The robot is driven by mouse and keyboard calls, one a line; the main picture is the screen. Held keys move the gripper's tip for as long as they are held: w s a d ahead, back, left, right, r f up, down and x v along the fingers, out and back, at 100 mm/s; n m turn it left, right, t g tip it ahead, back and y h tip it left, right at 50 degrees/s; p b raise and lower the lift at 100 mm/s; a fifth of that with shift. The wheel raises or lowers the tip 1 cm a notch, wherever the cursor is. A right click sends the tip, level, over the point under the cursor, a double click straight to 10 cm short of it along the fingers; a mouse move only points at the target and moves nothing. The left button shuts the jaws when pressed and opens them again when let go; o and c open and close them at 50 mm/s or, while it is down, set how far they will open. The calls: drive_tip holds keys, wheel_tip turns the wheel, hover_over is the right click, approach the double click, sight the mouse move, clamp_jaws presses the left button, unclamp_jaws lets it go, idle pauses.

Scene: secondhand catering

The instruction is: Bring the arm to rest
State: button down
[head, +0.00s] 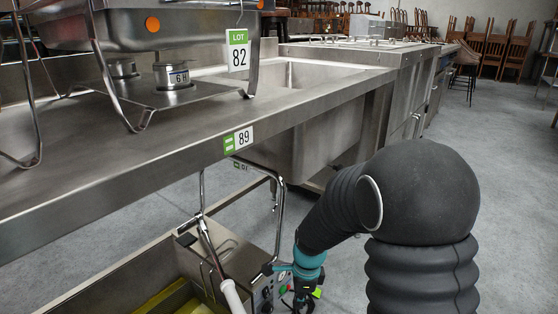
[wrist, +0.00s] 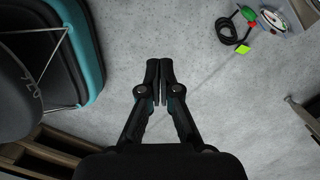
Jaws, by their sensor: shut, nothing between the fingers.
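My gripper shows in the wrist view (wrist: 159,84), its two black fingers closed together with nothing between them. It points down over bare grey concrete floor. In the head view my gripper (head: 302,300) is small and partly cut off at the lower edge, below a teal wrist band. It is in front of the fryer's control box there, and I cannot tell the gap between them. My dark arm crosses the right half of the head view and bends down to the left.
A steel counter (head: 120,165) with a chafing dish (head: 150,25) runs along the left. A fryer (head: 225,262) with a basket handle stands below it. In the wrist view, a black cable (wrist: 232,27) lies at upper right. Open floor (head: 500,130) lies right; stacked chairs (head: 495,48) stand far back.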

drive_tip(key=s+d+r+n+t+p, duration=0.1)
drive_tip(key=s+d+r+n+t, duration=0.1)
drive_tip(key=s+r+n, duration=0.4)
drive_tip(key=s+d+r+n+t+p, duration=0.1)
drive_tip(key=s+d+r+n, duration=0.4)
drive_tip(key=r, duration=0.6)
drive_tip(key=s+d+r+n+t+h+p, duration=0.1)
drive_tip(key=s+d+r+n+t, duration=0.1)
drive_tip(key=s+r+n, duration=0.4)
wheel_tip(320, 180, up, 3)
drive_tip(key=s+d, duration=0.1)
drive_tip(key=s, duration=0.2)
drive_tip(key=shift+d+r+n+t, duration=0.2)
drive_tip(key=shift+d+n+t, duration=0.05)
drive_tip(key=shift+n+t, duration=0.05)
